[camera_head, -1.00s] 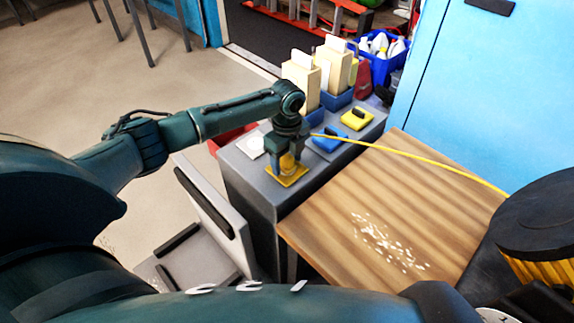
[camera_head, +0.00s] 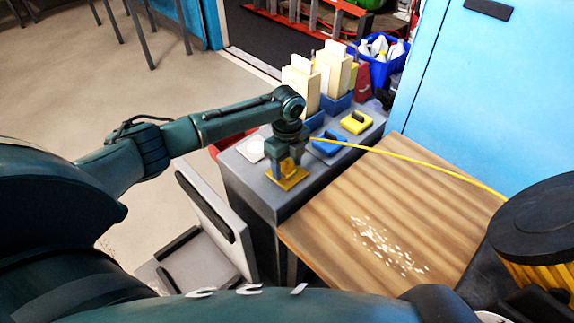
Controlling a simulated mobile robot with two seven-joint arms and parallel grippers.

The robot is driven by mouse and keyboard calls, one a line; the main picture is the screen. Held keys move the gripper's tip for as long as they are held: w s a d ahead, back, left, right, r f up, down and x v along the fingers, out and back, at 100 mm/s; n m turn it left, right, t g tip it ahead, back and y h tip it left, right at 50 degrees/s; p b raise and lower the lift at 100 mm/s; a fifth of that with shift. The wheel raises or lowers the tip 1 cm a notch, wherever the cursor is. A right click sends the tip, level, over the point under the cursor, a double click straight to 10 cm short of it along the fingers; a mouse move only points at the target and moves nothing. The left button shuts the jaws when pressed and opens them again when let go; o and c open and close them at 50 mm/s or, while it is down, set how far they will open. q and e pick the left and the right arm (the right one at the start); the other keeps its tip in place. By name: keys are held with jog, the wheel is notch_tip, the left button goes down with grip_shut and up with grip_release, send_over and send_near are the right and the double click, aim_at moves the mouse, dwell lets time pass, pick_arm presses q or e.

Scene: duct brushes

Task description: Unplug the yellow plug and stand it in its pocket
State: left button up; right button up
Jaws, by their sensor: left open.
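My left gripper (camera_head: 286,168) points down over a yellow square plate (camera_head: 290,184) on the near end of the grey cabinet top. Its jaws are open, with a finger in front hiding most of what lies between them. Yellow shows at the fingertips, but I cannot tell plug from plate there. A yellow cable (camera_head: 420,158) runs from beside the gripper to the dark-topped reel (camera_head: 545,215) at right. The pocket cannot be told for sure. My right gripper is not in view.
Tall cream blocks (camera_head: 302,86) stand in blue holders beyond. A wooden table (camera_head: 350,210) with white scraps adjoins the cabinet.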

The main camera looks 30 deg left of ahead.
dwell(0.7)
pick_arm(q)
jog(key=shift+p, duration=0.35)
jog(key=shift+c, duration=0.6)
grip_shut()
